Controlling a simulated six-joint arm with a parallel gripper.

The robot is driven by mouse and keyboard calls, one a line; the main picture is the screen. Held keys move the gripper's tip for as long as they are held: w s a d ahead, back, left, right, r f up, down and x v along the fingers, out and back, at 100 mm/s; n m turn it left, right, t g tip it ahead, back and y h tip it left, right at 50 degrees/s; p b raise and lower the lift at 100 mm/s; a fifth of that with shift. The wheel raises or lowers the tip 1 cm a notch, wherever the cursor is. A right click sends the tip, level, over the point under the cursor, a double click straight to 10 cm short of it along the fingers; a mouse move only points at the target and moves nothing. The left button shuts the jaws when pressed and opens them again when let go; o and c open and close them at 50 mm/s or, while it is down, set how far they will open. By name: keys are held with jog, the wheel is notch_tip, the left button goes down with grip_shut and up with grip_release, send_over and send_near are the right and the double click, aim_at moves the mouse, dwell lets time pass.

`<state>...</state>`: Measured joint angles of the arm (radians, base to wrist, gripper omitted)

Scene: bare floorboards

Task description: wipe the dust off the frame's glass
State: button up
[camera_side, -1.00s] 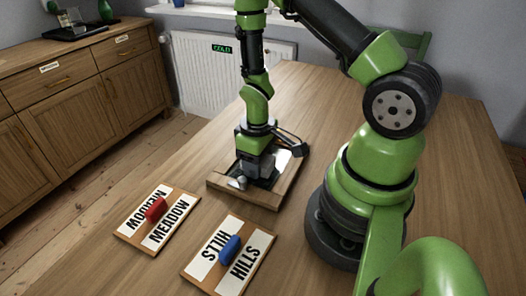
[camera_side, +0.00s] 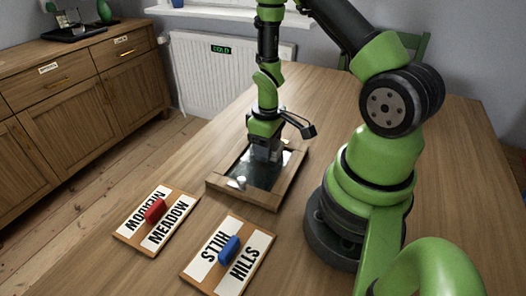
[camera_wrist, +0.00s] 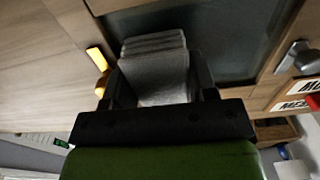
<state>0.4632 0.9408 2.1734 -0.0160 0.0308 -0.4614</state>
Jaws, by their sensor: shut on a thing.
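The wooden frame (camera_side: 240,192) lies flat on the table, its dark glass (camera_side: 262,172) facing up. It also shows in the wrist view, where its glass (camera_wrist: 222,45) looks dark and greyish. My gripper (camera_side: 266,150) is over the far part of the frame, pointing down. In the wrist view my gripper (camera_wrist: 158,90) is shut on a folded grey cloth (camera_wrist: 155,62). The cloth is at the glass; whether it touches is hard to tell. A small metallic piece (camera_side: 238,183) is at the frame's near left; it also shows in the wrist view (camera_wrist: 298,57).
A board labelled MEADOW (camera_side: 133,232) with a red handle and one labelled HILLS (camera_side: 211,270) with a blue handle lie at the table's near left. A wooden cabinet (camera_side: 85,100) and a white radiator (camera_side: 195,75) stand beyond the table. The table right of the frame's far end is clear.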

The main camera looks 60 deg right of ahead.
jog(key=shift+a+r, duration=0.1)
jog(key=shift+r, duration=3.75)
jog(key=w, duration=0.7)
jog(key=shift+w+a, duration=0.25)
jog(key=shift+a, duration=0.05)
jog(key=w+a, duration=0.3)
jog(key=w, duration=0.4)
send_over(207, 150)
notch_tip(207, 150, down, 4)
jog(key=shift+a+f, duration=0.1)
jog(key=shift+f, duration=2.45)
jog(key=shift+f, duration=0.1)
